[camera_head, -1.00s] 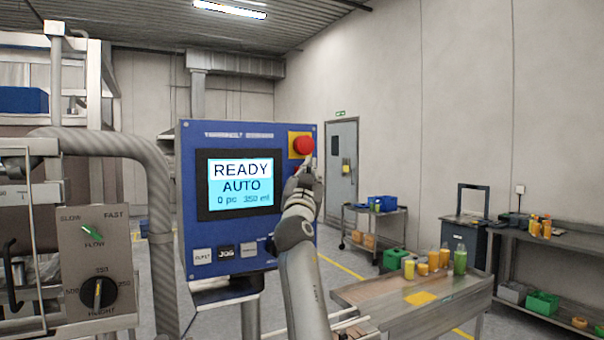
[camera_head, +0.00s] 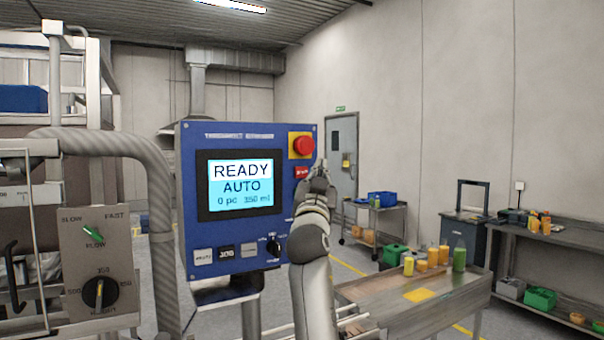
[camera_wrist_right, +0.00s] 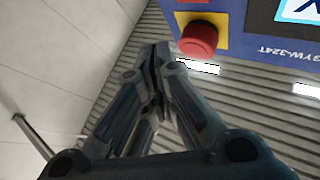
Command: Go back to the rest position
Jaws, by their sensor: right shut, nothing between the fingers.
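My right gripper (camera_head: 318,170) is shut and empty. In the head view it stands at the right edge of the blue control panel (camera_head: 232,262), below the red emergency button (camera_head: 303,146) on its yellow plate. The panel's screen (camera_head: 240,186) reads READY, AUTO, 0 pc, 350 ml. In the right wrist view the shut fingers (camera_wrist_right: 155,52) point past the red button (camera_wrist_right: 199,40), with a visible gap between them. A black selector knob (camera_head: 273,246) and several small buttons sit along the panel's lower edge. My left gripper is not in view.
A grey hose (camera_head: 150,170) and a knob plate (camera_head: 97,262) stand left of the panel. A steel table (camera_head: 400,300) with several bottles is at right. A shelf (camera_head: 560,245) and a cart (camera_head: 385,225) stand farther back. Floor shows between them.

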